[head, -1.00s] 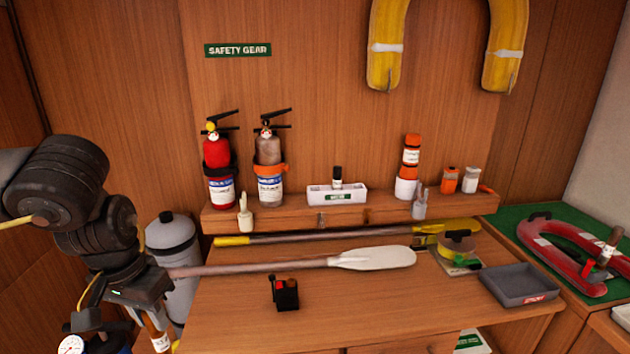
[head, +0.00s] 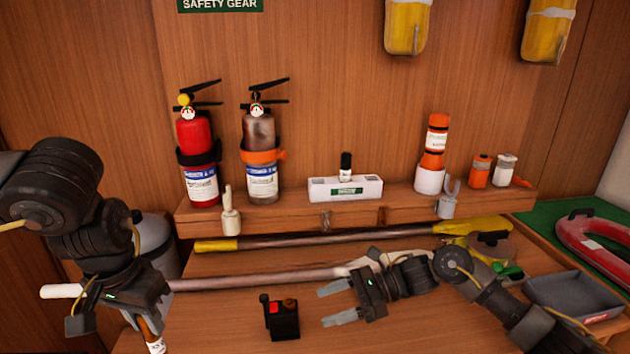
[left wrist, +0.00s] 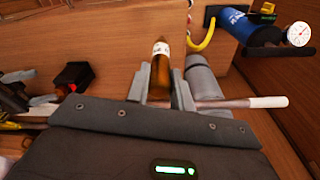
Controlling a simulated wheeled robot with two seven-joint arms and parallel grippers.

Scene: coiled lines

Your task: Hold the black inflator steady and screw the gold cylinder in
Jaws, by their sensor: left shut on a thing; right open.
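The black inflator (head: 282,320) stands upright on the bench, with a red part and an orange-brown part on top. It also shows at the left of the left wrist view (left wrist: 75,77). My left gripper (head: 146,322) is shut on the gold cylinder (head: 152,337), left of the inflator and apart from it. The left wrist view shows the cylinder (left wrist: 160,75), amber with a white label, between the fingers. My right gripper (head: 336,304) is open and empty, just right of the inflator, its fingers pointing left towards it. Neither gripper touches the inflator.
A paddle (head: 235,280) lies behind the inflator, partly hidden by my right arm; another pole (head: 320,239) lies further back. A shelf holds extinguishers (head: 198,150) and a white box (head: 345,189). A grey tray (head: 572,292) sits at right. The bench between cylinder and inflator is clear.

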